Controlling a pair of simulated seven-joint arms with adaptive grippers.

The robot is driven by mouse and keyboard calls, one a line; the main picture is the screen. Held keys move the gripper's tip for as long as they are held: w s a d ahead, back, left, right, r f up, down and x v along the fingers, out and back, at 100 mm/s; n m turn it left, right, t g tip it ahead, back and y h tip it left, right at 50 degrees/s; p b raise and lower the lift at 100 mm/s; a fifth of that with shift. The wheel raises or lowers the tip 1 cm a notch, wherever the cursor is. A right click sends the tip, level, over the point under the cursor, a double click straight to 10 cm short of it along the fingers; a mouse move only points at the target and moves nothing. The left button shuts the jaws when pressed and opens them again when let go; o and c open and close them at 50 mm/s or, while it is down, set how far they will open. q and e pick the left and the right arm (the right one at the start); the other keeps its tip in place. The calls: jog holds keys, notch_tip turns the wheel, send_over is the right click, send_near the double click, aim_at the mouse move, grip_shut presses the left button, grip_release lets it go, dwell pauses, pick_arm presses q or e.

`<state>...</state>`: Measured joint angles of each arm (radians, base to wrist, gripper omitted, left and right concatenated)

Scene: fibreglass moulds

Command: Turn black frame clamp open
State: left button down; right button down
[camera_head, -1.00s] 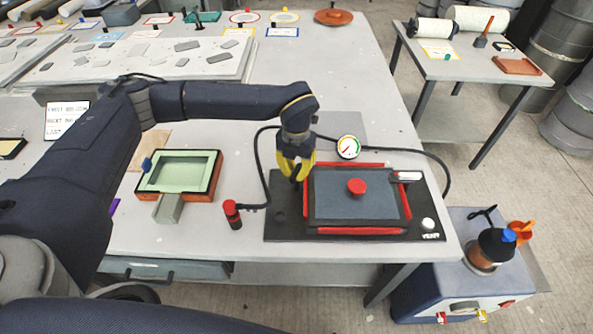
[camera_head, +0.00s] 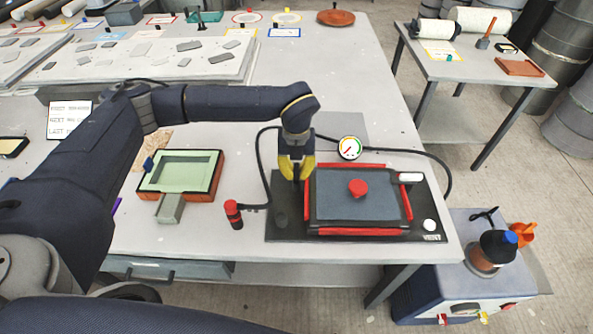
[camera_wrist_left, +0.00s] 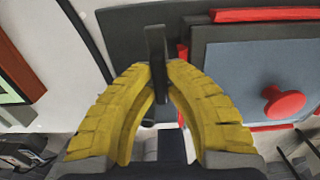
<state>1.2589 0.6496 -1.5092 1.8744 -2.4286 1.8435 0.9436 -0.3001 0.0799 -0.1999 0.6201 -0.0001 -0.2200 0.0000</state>
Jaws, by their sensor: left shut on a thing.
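My left gripper (camera_head: 297,172) points down at the left edge of the black frame (camera_head: 311,205), with its yellow fingers closed. In the left wrist view the fingertips (camera_wrist_left: 157,70) are shut on an upright dark lever, the black frame clamp (camera_wrist_left: 156,42). The fingers hide most of the clamp in the head view. The frame holds a blue-grey panel (camera_head: 335,195) with a red knob (camera_head: 358,188) and red strips along its edges. It lies on a black base plate (camera_head: 290,232). My right gripper is not in view.
A round gauge (camera_head: 349,148) stands behind the frame, with a black hose (camera_head: 266,165) curving around the left side. A red-capped cylinder (camera_head: 233,213) and an orange tray with a green inside (camera_head: 181,173) are to the left. The grey table (camera_head: 320,265) is clear in front.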

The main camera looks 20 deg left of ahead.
pick_arm(q)
jog(key=c, duration=1.4)
grip_release()
notch_tip(320, 180, up, 12)
